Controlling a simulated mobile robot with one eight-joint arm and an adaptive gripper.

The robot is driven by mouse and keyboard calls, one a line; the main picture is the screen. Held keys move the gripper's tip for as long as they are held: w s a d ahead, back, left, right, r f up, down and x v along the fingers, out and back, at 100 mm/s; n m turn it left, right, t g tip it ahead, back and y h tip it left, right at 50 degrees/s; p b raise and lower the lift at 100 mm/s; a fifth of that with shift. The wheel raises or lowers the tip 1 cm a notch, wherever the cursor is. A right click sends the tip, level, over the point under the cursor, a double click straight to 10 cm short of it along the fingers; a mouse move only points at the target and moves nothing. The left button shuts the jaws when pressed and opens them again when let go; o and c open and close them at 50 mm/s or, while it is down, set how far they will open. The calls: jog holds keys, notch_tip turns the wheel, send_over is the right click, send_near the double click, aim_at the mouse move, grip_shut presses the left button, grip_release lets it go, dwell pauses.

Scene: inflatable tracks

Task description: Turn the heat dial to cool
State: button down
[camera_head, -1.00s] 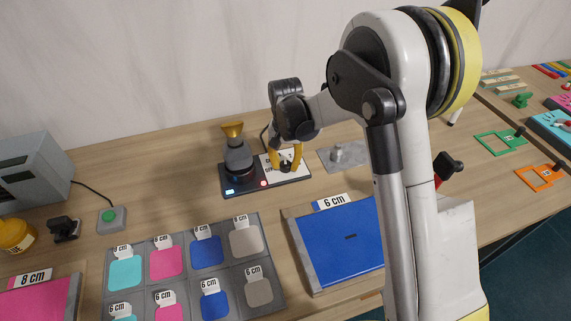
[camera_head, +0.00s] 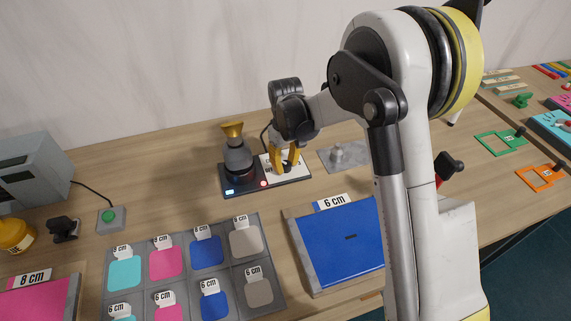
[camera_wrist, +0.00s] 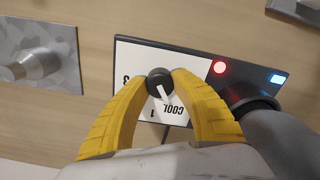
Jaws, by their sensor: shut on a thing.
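The heat dial (camera_wrist: 158,82) is a small black knob with a white pointer mark, on a white panel (camera_wrist: 133,62) in the wrist view. The panel carries a "COOL" label and numbers. The pointer slants toward the lower right of that view, toward the "COOL" print. My gripper (camera_wrist: 159,80) has its two yellow fingers closed on the knob from both sides. In the head view, my gripper (camera_head: 288,168) reaches down to the panel's right part, and its fingers largely hide the dial.
The panel shares a black base (camera_head: 240,190) with a grey, gold-topped device (camera_head: 237,155), a red light and a blue display. A grey plate with a metal knob (camera_head: 338,154) lies to the right. A blue panel (camera_head: 340,243) and a tray of coloured tiles (camera_head: 228,265) lie nearer.

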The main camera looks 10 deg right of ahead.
aim_at(286, 164)
jog(key=shift+n, duration=0.5)
jog(key=c, duration=1)
grip_release()
notch_tip(286, 164, up, 12)
